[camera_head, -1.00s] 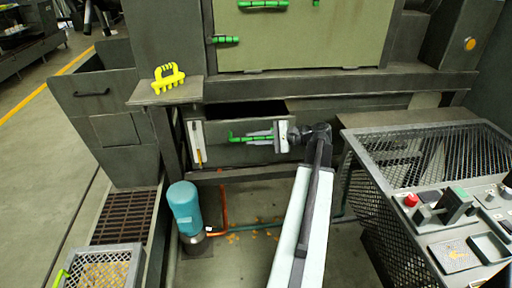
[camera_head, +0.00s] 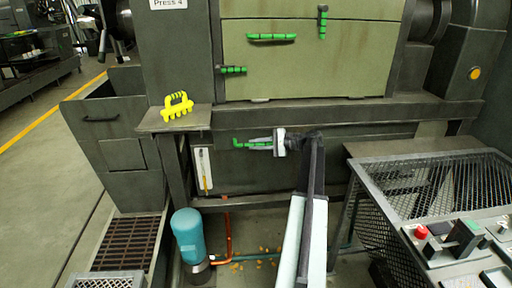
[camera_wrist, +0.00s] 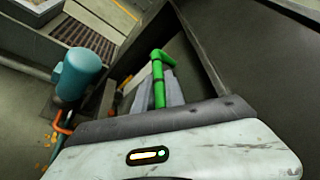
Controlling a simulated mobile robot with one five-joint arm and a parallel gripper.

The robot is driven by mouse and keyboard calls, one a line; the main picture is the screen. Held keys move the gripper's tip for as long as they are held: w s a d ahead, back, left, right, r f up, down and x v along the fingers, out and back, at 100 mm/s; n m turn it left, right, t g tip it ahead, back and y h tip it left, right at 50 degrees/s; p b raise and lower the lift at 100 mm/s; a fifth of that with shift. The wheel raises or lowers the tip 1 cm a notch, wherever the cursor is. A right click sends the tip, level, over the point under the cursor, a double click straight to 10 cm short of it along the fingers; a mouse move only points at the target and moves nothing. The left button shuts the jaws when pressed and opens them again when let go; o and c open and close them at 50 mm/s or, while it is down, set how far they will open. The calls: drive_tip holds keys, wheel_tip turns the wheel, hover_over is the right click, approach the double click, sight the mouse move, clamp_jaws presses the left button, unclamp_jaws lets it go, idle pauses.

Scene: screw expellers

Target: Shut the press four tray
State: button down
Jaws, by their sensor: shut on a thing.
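The press four tray (camera_head: 250,172) is a dark grey drawer front below the press body, under the sign reading "Press 4". In the head view it looks close to flush with the frame, with no dark opening visible above it. Its green handle (camera_head: 239,144) is at the left part of the front and also shows in the wrist view (camera_wrist: 158,82). My gripper (camera_head: 260,143) has its grey fingers closed around the handle, coming from the right. The fingers hide part of the handle; whether the tray is fully seated cannot be told.
A teal motor (camera_head: 188,236) with an orange pipe stands on the floor below left. A grey hopper (camera_head: 115,130) is at left.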

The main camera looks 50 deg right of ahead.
drive_tip(key=c, duration=1.4)
unclamp_jaws()
drive_tip(key=p+v, duration=0.1)
drive_tip(key=v, duration=0.7)
drive_tip(key=shift+p, duration=0.35)
